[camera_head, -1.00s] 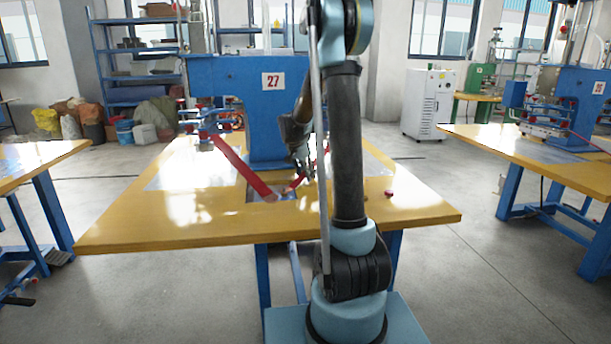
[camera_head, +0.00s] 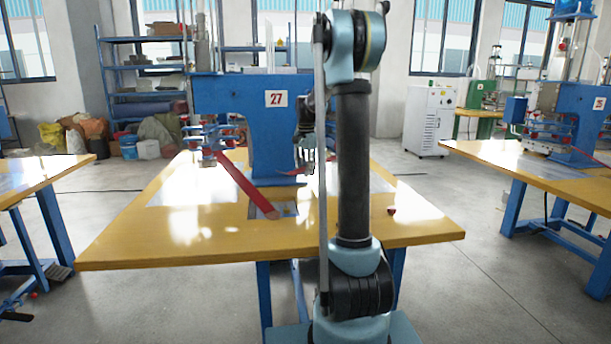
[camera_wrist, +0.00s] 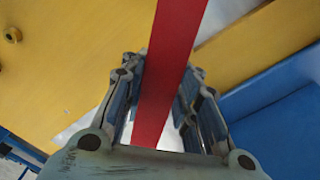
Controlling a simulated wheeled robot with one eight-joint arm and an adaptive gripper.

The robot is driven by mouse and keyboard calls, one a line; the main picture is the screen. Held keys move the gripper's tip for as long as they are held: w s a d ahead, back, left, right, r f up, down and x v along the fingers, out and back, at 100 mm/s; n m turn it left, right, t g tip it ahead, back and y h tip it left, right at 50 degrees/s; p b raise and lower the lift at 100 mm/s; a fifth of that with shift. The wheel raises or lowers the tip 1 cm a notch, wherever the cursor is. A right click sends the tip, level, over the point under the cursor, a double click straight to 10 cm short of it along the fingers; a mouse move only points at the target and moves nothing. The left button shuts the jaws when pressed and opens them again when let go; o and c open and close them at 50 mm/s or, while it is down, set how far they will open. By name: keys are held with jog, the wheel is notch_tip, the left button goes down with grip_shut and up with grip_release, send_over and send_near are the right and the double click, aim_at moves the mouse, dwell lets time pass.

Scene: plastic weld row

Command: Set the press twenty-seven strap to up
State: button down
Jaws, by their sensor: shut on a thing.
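The blue press marked 27 (camera_head: 275,100) stands on a yellow table. A flat red strap (camera_head: 240,183) slants from the press's left fittings down to a plate in the table's middle. My gripper (camera_head: 310,165) is beside the press column on its right, partly hidden by my arm. In the wrist view my gripper (camera_wrist: 160,110) is shut on a red strap (camera_wrist: 172,60), which runs between both fingers and out past the tips. Only a trace of red shows by my gripper in the head view. I cannot tell how the held strap joins the slanting one.
The yellow tabletop (camera_head: 140,245) is mostly clear at the front. A small red knob (camera_head: 391,210) lies right of my arm. Another press table (camera_head: 520,170) stands to the right and a further table (camera_head: 40,175) to the left, with floor between.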

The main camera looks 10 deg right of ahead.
jog(key=shift+w, duration=0.15)
jog(key=c, duration=1.2)
grip_release()
notch_tip(320, 180, up, 12)
jog(key=shift+f, duration=0.1)
